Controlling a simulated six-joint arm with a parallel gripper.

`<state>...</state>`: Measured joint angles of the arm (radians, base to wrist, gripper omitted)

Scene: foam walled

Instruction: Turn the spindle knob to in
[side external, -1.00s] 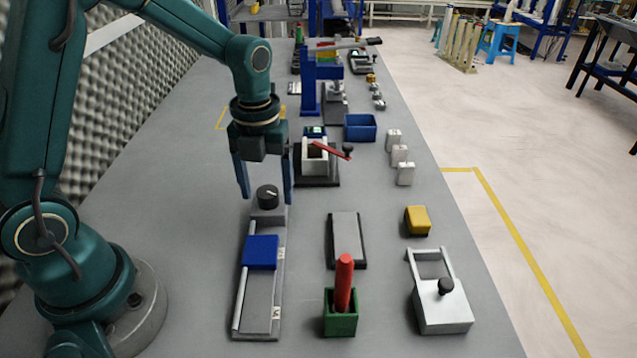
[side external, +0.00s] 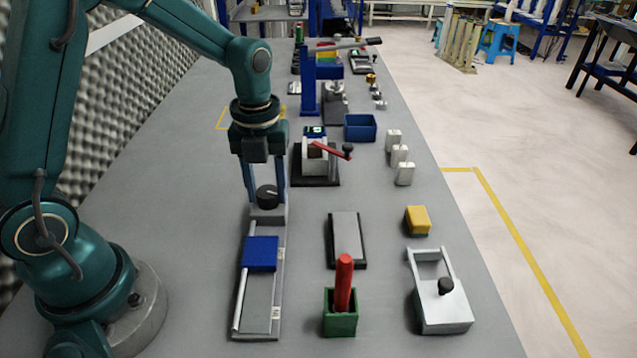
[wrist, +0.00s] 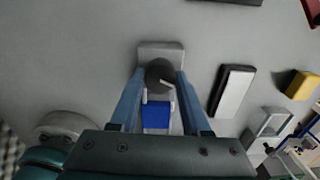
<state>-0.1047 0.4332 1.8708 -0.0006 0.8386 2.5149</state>
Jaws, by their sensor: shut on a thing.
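The spindle knob (side external: 267,197) is a black round knob with a light pointer line, on a grey block at the far end of a slide rail (side external: 258,300). A blue block (side external: 260,253) sits on that rail. My gripper (side external: 266,200) points down over the knob, with one blue finger on each side, shut on it. In the wrist view the knob (wrist: 160,75) lies between the fingertips, its light pointer line running towards the lower right. The blue block (wrist: 156,115) shows between the fingers there.
A grey plate (side external: 346,240), a green holder (side external: 341,322) with a red rod, a yellow block (side external: 418,220) and a silver fixture (side external: 443,310) stand to the right. A red-levered device (side external: 316,160) stands behind.

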